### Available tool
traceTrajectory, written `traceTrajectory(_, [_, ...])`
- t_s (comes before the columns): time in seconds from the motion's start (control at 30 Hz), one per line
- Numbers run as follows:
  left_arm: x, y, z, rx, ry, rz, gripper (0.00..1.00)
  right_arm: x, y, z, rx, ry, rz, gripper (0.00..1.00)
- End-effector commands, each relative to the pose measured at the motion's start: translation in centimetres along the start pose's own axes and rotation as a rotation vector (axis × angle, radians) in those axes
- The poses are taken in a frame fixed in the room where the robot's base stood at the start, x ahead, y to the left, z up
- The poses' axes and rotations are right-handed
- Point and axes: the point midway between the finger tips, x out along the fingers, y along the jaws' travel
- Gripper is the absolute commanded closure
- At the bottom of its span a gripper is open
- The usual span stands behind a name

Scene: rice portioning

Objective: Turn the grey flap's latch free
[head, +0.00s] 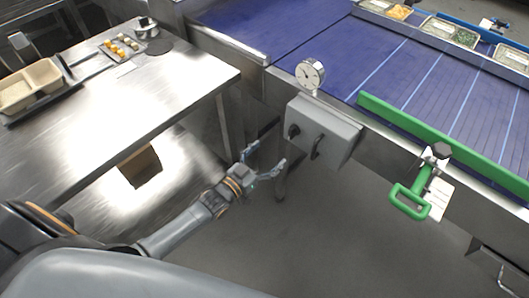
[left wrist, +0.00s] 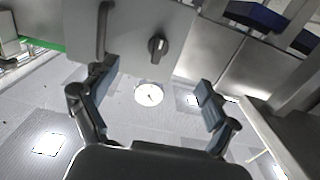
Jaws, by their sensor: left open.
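The grey flap (head: 333,127) is on the side of the conveyor frame, below a round dial gauge. Its black latch knob (head: 293,131) is on the left of its front face, and a dark bar handle (head: 316,149) is to the right of the knob. My left gripper (head: 266,157) is open and empty, below and left of the flap and apart from the latch. In the left wrist view the flap (left wrist: 185,25) fills the top, with the latch knob (left wrist: 157,46) ahead between the open fingers (left wrist: 155,79). My right gripper is not in view.
The dial gauge (head: 310,74) stands above the flap. A green handle (head: 409,203) sticks out from the frame at the right. A steel table (head: 150,85) with trays is at the left. The floor in front of the flap is mostly clear.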

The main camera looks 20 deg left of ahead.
Motion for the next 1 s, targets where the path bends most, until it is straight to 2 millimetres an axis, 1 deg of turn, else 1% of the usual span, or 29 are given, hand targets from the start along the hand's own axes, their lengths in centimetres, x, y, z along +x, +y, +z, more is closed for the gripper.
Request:
traceTrajectory(0.07, [0.6, 0.1, -0.3, 0.0, 0.013, 0.005, 0.13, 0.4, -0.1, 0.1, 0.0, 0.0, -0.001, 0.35])
traceTrajectory(0.17, [1.9, 0.1, -0.3, -0.001, 0.017, 0.005, 0.13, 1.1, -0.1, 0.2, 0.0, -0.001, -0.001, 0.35])
traceTrajectory(0.4, [6.6, 0.1, -0.1, 0.0, 0.014, 0.004, 0.13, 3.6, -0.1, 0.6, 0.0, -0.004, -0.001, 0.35])
traceTrajectory(0.5, [8.2, 0.1, -0.2, 0.001, 0.013, 0.003, 0.13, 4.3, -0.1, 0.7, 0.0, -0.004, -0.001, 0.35])
traceTrajectory(0.6, [9.3, 0.0, -0.3, 0.0, 0.012, 0.003, 0.13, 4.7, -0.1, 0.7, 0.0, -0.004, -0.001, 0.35])
traceTrajectory(0.73, [10.0, 0.1, -0.4, -0.001, 0.01, 0.003, 0.13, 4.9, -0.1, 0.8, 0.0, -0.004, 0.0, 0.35])
traceTrajectory(0.97, [10.1, 0.1, -0.5, -0.001, 0.009, 0.003, 0.13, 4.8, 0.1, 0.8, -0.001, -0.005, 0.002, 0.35])
traceTrajectory(1.0, [10.1, 0.1, -0.5, 0.0, 0.009, 0.003, 0.17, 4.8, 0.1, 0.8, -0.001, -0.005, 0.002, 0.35])
